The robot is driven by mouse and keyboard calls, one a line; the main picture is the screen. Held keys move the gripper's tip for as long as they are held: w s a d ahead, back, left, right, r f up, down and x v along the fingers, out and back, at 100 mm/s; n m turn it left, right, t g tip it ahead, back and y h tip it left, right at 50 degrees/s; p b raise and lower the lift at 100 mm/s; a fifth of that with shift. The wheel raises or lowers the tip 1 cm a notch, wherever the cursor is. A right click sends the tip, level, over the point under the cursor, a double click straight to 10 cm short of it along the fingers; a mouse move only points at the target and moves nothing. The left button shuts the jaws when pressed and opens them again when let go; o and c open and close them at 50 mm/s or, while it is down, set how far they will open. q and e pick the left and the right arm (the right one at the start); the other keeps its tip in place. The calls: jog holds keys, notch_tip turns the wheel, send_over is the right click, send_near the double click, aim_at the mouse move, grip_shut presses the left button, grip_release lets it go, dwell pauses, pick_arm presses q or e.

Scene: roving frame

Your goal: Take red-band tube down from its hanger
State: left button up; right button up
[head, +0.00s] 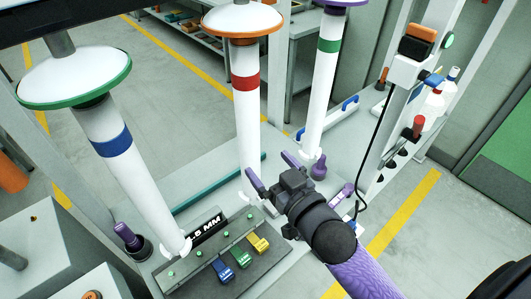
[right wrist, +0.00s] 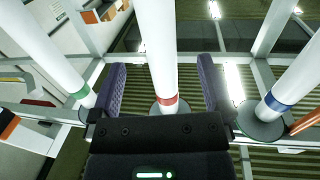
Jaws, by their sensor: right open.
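The red-band tube (head: 246,120) is white with a red band near its top. It hangs upright under an orange-rimmed white disc hanger (head: 243,20). My right gripper (head: 271,168) is open, with its fingers at the height of the tube's lower part. In the right wrist view, the red-band tube (right wrist: 158,45) lies between the two spread fingers in the picture, with clear gaps on both sides. Whether it is truly between the jaws or just beyond them I cannot tell. My left gripper is not in view.
A blue-band tube (head: 120,155) hangs at the left and a green-band tube (head: 323,85) at the right, beyond. Below is a control panel (head: 195,275) with coloured switches. A post with a cabled device (head: 412,70) stands to the right.

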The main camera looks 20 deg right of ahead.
aim_at(255, 147)
jog(key=w+b, duration=0.1)
jog(key=w, duration=0.1)
jog(key=w+a+b, duration=0.1)
jog(key=w, duration=0.2)
jog(key=w+b, duration=0.1)
jog(key=w, duration=0.2)
jog(key=shift+w+a+f+b, duration=0.2)
jog(key=shift+b, duration=0.15)
jog(key=shift+w, duration=0.25)
jog(key=shift+r, duration=0.1)
